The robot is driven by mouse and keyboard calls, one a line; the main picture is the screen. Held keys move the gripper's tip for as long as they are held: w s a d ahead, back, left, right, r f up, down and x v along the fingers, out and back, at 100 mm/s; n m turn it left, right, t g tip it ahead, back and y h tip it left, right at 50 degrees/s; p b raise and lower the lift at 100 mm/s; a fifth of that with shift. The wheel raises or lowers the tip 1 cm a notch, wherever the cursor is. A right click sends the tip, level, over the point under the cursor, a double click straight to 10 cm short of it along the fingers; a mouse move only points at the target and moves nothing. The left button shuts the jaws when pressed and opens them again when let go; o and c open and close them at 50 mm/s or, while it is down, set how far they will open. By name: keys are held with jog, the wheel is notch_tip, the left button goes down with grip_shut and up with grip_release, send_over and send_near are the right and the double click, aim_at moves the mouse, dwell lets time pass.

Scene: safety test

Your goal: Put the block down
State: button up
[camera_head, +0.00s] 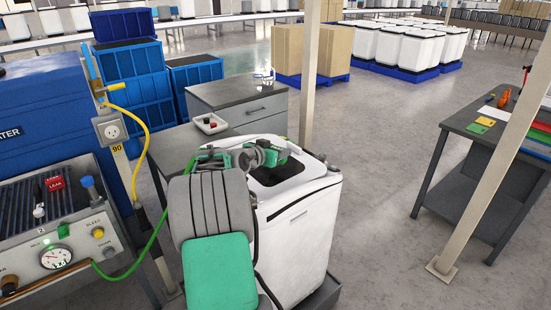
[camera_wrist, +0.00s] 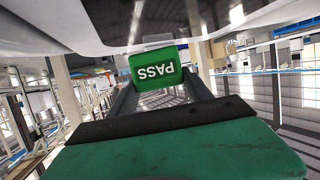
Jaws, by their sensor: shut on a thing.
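The block (camera_wrist: 155,65) is green with white "PASS" lettering, upside down in the wrist view. My gripper (camera_wrist: 158,84) is shut on it, with the block at the tips of the two dark fingers. In the head view my gripper (camera_head: 278,154) is at the top of a white appliance (camera_head: 300,222), by its dark top opening. The block cannot be clearly made out in the head view.
A test panel (camera_head: 95,235) with a gauge, a red "LEAK" block (camera_head: 55,183) and a green hose stands left.

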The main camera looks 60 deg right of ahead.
jog(key=f, duration=0.2)
jog(key=f+p, duration=0.1)
jog(key=shift+w+d+f, duration=0.1)
jog(key=shift+d+f, duration=0.15)
jog(key=shift+f+b, duration=0.25)
jog(key=shift+b, duration=0.15)
jog(key=o, duration=1.4)
jog(key=shift+r, duration=0.1)
jog(key=shift+c, duration=0.2)
